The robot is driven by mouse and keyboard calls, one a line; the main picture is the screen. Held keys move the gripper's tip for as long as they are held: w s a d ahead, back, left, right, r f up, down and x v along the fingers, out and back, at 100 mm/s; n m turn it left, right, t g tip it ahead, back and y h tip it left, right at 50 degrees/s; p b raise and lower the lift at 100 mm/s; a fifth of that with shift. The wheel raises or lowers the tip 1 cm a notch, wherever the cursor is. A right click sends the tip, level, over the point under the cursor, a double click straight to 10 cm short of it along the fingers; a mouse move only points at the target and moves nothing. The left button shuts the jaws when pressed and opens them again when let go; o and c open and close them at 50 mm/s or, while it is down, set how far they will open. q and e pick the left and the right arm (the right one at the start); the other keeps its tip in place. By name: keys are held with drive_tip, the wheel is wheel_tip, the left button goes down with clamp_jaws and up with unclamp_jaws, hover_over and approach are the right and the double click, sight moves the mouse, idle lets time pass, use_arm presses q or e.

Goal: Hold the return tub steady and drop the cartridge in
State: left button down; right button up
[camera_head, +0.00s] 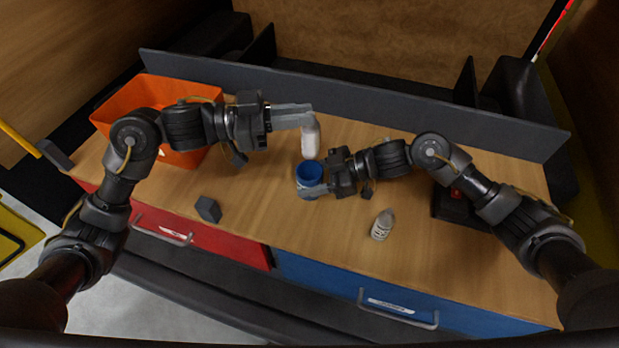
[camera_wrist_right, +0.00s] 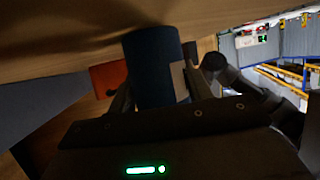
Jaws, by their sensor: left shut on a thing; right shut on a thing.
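The return tub is a small blue cup (camera_head: 309,171) standing on the wooden bench near the middle; it also shows as a dark blue cylinder in the right wrist view (camera_wrist_right: 154,68). My right gripper (camera_head: 313,190) is shut on the tub, with its fingers on either side. The cartridge is a white, rounded cylinder (camera_head: 310,143). My left gripper (camera_head: 308,117) is shut on its upper end and holds it upright. In the head view its lower end appears just above the tub's far rim; the exact gap cannot be told.
An orange bin (camera_head: 190,158) stands at the left of the bench (camera_head: 270,225). A dark grey block (camera_head: 208,209) lies front left. A small white bottle (camera_head: 382,224) stands front right. A dark box (camera_head: 452,203) sits under my right arm. A grey panel (camera_head: 400,104) borders the back.

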use_arm(q)
drive_tip(key=shift+f, duration=3)
drive_tip(key=c, duration=1.3)
unclamp_jaws()
drive_tip(key=shift+c, duration=0.2)
drive_tip(key=s+a, duration=0.1)
drive_tip(key=a, duration=1.1)
drive_tip(key=shift+s, duration=0.3)
use_arm(e)
drive_tip(key=o, duration=1.2)
